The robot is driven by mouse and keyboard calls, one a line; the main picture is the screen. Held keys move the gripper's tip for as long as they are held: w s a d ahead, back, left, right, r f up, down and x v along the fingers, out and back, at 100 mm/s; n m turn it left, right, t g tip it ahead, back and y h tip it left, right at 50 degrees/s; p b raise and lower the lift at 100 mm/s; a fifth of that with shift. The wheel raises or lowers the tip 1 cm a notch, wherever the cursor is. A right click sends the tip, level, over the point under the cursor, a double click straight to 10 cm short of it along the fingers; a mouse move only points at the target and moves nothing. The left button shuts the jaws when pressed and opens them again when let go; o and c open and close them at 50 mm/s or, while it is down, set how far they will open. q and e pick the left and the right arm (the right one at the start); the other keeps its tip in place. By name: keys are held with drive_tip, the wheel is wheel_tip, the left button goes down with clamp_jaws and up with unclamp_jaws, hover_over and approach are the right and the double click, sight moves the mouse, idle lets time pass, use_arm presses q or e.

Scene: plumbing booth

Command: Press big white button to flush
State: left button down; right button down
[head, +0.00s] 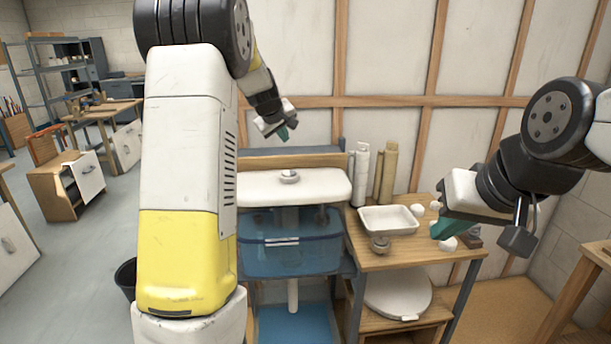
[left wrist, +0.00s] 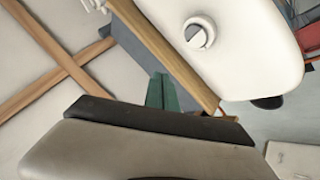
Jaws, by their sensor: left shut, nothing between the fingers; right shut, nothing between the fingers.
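The big white button (head: 289,177) is a round knob on the white cistern lid (head: 325,186) in the head view. In the left wrist view the button (left wrist: 200,33) shows as a round white cap with a grey slotted centre, on the white lid (left wrist: 262,62). My left gripper (head: 285,133) is shut and empty, above and behind the lid, apart from the button. Its green fingertips (left wrist: 162,92) show in the left wrist view, below and left of the button. My right gripper (head: 440,230) is shut and empty over the side table at the right.
A blue translucent tank (head: 290,243) hangs under the lid. The wooden side table (head: 415,255) holds a white tray (head: 389,220), rolls (head: 388,170) and small white pieces. A toilet seat (head: 397,294) lies on its lower shelf. A stud wall (head: 400,101) stands behind. Open floor (head: 90,240) lies left.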

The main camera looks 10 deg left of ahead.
sight(285, 174)
use_arm(q)
drive_tip(key=shift+f, duration=0.15)
drive_tip(key=shift+f, duration=4.3)
drive_tip(key=shift+f, duration=0.1)
drive_tip(key=shift+f, duration=0.3)
drive_tip(key=shift+f, duration=0.55)
drive_tip(key=shift+r, duration=3.45)
